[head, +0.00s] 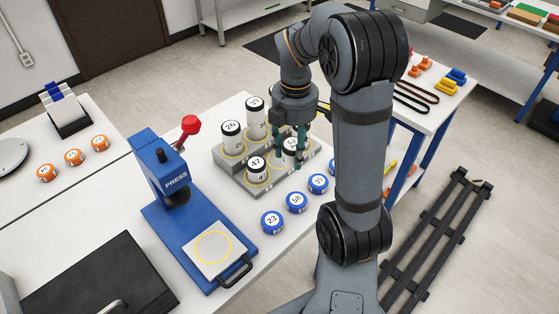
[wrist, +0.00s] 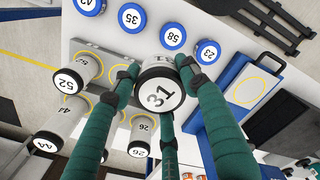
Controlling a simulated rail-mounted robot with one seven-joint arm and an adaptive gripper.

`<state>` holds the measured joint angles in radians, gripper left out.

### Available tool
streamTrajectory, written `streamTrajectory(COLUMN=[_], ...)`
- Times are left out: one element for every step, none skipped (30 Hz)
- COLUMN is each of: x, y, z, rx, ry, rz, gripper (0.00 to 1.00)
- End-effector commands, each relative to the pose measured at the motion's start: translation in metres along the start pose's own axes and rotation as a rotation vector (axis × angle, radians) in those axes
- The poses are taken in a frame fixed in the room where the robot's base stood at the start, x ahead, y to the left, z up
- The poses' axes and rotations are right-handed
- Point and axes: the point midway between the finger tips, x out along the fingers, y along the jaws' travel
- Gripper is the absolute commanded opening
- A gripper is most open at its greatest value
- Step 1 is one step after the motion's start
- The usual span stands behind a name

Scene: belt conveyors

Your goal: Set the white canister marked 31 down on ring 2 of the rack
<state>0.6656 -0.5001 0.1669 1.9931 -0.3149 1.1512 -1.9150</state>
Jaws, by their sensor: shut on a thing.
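The white canister marked 31 (wrist: 160,92) has a white lid and dark band. My gripper (wrist: 165,88) is shut around it, with green fingers at its sides. In the head view my gripper (head: 291,153) is low over the right part of the grey stepped rack (head: 232,175). A white canister partly shows between the fingers there; its number is unreadable. No ring numbers are readable, and I cannot tell whether the canister's base touches the rack.
Canisters 26 (head: 231,135), 39 (head: 255,113) and 47 (head: 256,168) stand on the rack. Canister 52 (wrist: 68,80) also stands close by. Blue discs, including 23 (head: 272,222) and 58 (head: 296,202), lie along the front. A blue press (head: 165,180) stands left.

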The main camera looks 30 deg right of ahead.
Motion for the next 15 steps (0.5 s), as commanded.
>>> streamTrajectory(x=[0.006,0.008,0.011,0.013,0.014,0.016,0.017,0.018,0.020,0.022,0.024,0.028,0.032,0.035,0.040], y=[0.004,0.006,0.009,0.010,0.012,0.013,0.014,0.015,0.018,0.021,0.025,0.031,0.037,0.044,0.053], z=[0.011,0.017,0.023,0.027,0.031,0.035,0.037,0.039,0.040,0.040,0.039,0.038,0.036,0.034,0.031], rx=[-0.060,-0.101,-0.150,-0.182,-0.209,-0.240,-0.257,-0.273,-0.289,-0.297,-0.303,-0.307,-0.309,-0.309,-0.309], ry=[0.001,0.001,0.001,0.002,0.002,0.002,0.002,0.002,0.002,0.002,0.002,0.003,0.002,0.002,0.002], rz=[-0.002,-0.002,-0.001,-0.001,0.000,0.001,0.000,0.000,0.000,0.000,-0.001,-0.003,-0.003,-0.003,-0.003], gripper=[0.15,0.14,0.14,0.14,0.14,0.15,0.15,0.14,0.14,0.14,0.14,0.14,0.14,0.14,0.14])
